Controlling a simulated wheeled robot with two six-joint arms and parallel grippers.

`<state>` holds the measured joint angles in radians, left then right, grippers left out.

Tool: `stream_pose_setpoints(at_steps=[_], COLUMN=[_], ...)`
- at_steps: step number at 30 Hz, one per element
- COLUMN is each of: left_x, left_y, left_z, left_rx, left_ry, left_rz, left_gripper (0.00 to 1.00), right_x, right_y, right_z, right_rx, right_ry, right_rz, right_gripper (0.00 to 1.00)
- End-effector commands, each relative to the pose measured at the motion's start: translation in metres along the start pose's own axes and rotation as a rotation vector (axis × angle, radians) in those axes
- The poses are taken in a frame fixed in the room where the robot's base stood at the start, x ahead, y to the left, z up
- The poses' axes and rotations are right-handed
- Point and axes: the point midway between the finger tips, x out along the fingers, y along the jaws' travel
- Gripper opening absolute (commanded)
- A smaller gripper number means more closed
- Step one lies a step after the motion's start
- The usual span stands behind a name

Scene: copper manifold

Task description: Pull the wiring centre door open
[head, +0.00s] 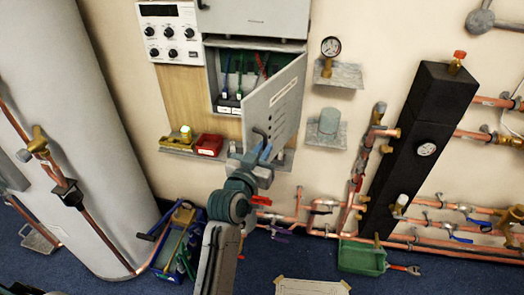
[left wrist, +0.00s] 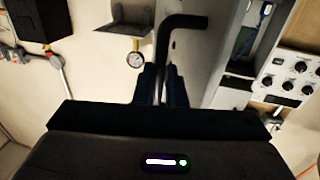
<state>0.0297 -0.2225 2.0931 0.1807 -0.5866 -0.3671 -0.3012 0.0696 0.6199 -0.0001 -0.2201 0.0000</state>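The wiring centre door (head: 275,105) is a grey panel with lines of print. It stands partly open, swung out from the box, with its free edge toward the left and its hinge side at the right. Inside the box (head: 213,78), green, blue and red wires show. My left gripper (head: 262,147) is at the dark door handle (head: 260,131) near the door's lower left. In the left wrist view, the black bent handle (left wrist: 164,50) runs down between the two fingers (left wrist: 161,88), which are close around it.
A control panel (head: 169,32) is left of the box. A shelf below holds a red tray (head: 208,145) and a brass fitting. A gauge (head: 331,47) is on the wall at right. A blue crate (head: 165,262) and green tray (head: 360,257) stand on the floor.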

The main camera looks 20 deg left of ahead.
Motion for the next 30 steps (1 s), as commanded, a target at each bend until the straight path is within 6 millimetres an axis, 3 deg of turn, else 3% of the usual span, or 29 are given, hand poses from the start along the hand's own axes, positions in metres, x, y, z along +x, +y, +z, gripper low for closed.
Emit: stream_pose_setpoints(at_steps=[1,4,14,24,30], left_x=[0.001,0.001,-0.003,-0.05,-0.069], left_y=[-0.001,-0.001,0.0,0.001,0.001], left_z=[-0.008,-0.007,-0.003,-0.003,-0.003], left_rx=[0.0,0.0,0.0,-0.001,0.0], left_ry=[0.017,0.015,0.006,0.005,0.007], left_rz=[-0.003,-0.002,-0.001,-0.001,-0.001], left_gripper=[0.14,0.32,0.32,0.32,0.32], right_x=[-0.001,-0.001,-0.001,-0.009,-0.009], right_y=[0.001,0.003,0.014,0.014,0.009], right_z=[0.0,0.0,-0.002,-0.002,-0.002], right_rx=[-0.001,-0.001,-0.006,-0.006,-0.003], right_ry=[0.0,-0.001,0.001,0.002,0.002], right_rz=[0.001,0.003,0.015,0.014,0.008], right_gripper=[0.0,0.0,0.0,0.0,0.0])
